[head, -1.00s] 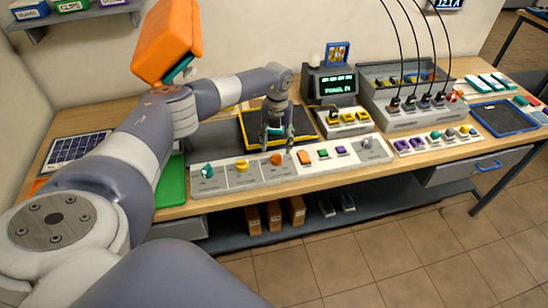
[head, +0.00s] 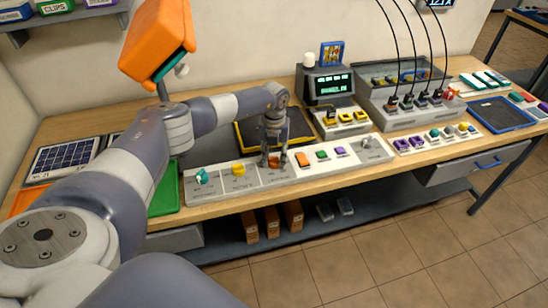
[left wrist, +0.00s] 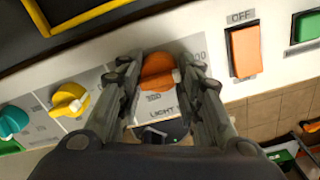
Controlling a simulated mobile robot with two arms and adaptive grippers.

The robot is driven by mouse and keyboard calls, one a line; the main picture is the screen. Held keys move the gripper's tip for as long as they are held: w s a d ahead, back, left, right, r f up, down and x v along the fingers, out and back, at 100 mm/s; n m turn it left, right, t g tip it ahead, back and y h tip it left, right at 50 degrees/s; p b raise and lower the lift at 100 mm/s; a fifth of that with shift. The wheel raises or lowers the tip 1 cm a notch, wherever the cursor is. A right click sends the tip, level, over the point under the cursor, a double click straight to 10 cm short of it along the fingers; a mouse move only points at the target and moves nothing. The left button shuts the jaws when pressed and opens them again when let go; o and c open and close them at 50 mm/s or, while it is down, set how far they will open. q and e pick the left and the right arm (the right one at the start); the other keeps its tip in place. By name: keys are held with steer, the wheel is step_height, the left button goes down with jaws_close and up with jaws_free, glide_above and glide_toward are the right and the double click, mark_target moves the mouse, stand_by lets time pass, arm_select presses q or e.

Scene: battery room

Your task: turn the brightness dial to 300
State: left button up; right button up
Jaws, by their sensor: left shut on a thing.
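The orange dial (head: 274,163) is on the long light control panel (head: 222,184) at the table's front edge. It also shows in the left wrist view (left wrist: 158,72), with printed numbers around it and partly hidden lettering reading "LIGHT" below. My left gripper (head: 273,157) comes down over this dial, one finger on each side, and is shut on it. In the left wrist view the fingers flank the knob and cover part of its scale, so I cannot tell its exact setting. My right gripper is not in view.
A yellow dial (head: 238,169) and a teal dial (head: 202,176) sit left on the panel. A display box (head: 328,86) and a black tray with a yellow rim (head: 240,135) stand behind.

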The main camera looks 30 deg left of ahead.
arm_select(q)
steer(key=shift+f, duration=0.1)
steer(key=m+b, duration=0.3)
steer(key=m, duration=0.1)
steer(key=shift+f, duration=0.15)
steer(key=m+b, duration=0.2)
steer(key=m, duration=0.2)
steer(key=shift+b, duration=0.4)
steer(key=m+b, duration=0.2)
steer(key=m, duration=0.1)
steer(key=shift+m, duration=0.3)
steer(key=m+b, duration=0.3)
steer(key=m, duration=0.3)
steer(key=shift+m, duration=0.3)
steer(key=m+b, duration=0.1)
steer(key=m, duration=0.4)
steer(key=shift+b, duration=0.4)
steer(key=shift+m, duration=0.4)
steer(key=o, duration=1)
steer(key=shift+o, duration=0.4)
